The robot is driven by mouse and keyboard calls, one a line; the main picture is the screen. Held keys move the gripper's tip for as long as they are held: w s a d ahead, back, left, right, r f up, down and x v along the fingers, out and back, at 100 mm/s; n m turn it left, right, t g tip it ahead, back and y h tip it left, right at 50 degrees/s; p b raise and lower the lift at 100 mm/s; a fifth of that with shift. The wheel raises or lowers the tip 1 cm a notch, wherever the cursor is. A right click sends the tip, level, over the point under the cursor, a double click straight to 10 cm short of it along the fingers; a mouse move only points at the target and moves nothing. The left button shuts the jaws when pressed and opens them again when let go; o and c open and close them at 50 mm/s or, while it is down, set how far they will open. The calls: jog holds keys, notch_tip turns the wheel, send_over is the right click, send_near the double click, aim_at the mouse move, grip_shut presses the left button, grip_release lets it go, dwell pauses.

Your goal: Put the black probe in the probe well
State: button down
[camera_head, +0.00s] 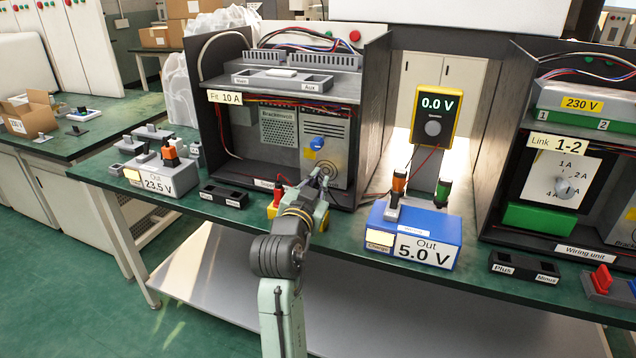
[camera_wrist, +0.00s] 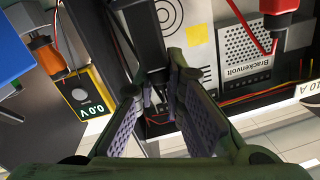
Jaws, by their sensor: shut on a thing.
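My gripper (camera_head: 320,180) is in front of the open middle cabinet, just above the bench's front part. In the wrist view my gripper (camera_wrist: 158,84) has its two pads on either side of a dark, bar-shaped piece, the black probe (camera_wrist: 146,35), which runs up out of the picture. The probe's tip cannot be made out. A black two-slot block (camera_head: 223,197) sits left of my gripper, its small labels unreadable. Another black two-slot block (camera_head: 524,268), marked Plus and Minus, sits at the right front. I cannot tell which holder is the probe well.
The blue 5.0 V box (camera_head: 413,236) stands right of my gripper, with an orange plug (camera_head: 398,184) and a green one (camera_head: 442,190). The yellow meter (camera_head: 434,115) reads 0.0 V. A red piece (camera_wrist: 280,12) with a wire shows near the cabinet.

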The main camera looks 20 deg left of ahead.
jog(key=shift+f+b, duration=0.55)
jog(key=shift+f, duration=0.25)
jog(key=c, duration=1.6)
grip_release()
jog(key=s, duration=1.2)
jog(key=shift+d+r, duration=0.2)
jog(key=shift+d, duration=0.15)
